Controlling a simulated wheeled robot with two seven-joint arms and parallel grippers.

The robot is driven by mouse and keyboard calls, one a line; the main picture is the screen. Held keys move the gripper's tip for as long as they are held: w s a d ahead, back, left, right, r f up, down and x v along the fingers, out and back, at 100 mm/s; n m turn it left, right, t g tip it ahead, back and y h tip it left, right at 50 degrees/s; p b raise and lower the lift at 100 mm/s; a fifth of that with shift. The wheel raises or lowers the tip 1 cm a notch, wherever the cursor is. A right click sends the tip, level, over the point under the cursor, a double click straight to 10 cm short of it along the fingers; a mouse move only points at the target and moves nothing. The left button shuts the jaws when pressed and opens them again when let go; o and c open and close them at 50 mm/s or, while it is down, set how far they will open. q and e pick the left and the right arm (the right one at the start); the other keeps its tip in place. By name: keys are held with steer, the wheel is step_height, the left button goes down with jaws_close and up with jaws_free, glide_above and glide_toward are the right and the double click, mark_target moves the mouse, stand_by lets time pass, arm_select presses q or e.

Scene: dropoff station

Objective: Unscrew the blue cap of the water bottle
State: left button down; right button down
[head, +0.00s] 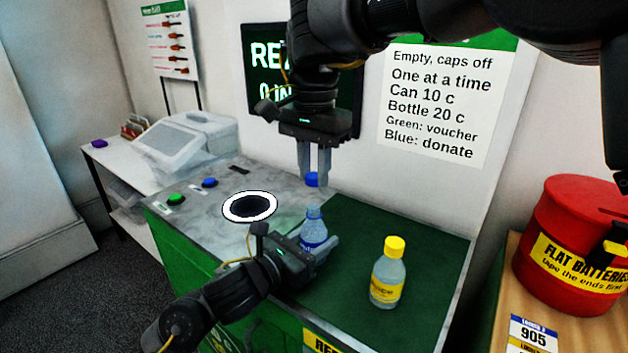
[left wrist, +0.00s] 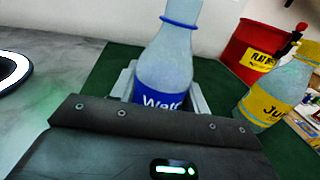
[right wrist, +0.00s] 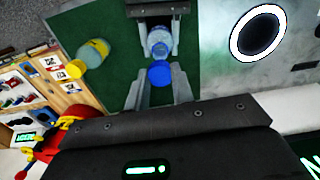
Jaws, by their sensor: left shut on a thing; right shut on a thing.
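The water bottle (head: 313,228), clear with a blue label, stands upright on the green counter top. My left gripper (head: 320,246) is shut around its body; the left wrist view shows the bottle (left wrist: 168,62) between the fingers. The blue cap (head: 312,180) is between the fingertips of my right gripper (head: 314,184), which is shut on it and points down. The cap is above the bottle's neck, with a visible gap between them. The right wrist view shows the cap (right wrist: 159,74) between the fingers, with the bottle (right wrist: 158,38) beyond. The bottle's top is cut off in the left wrist view.
A yellow-capped juice bottle (head: 388,274) stands on the green top (head: 425,245) to the right. A round white-rimmed hole (head: 225,208) and green (head: 176,199) and blue (head: 209,183) buttons are at left. A red battery bin (head: 560,240) stands far right.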

arm_select(q)
steer(key=c, duration=0.6)
jaws_free()
steer(key=shift+c, duration=0.2)
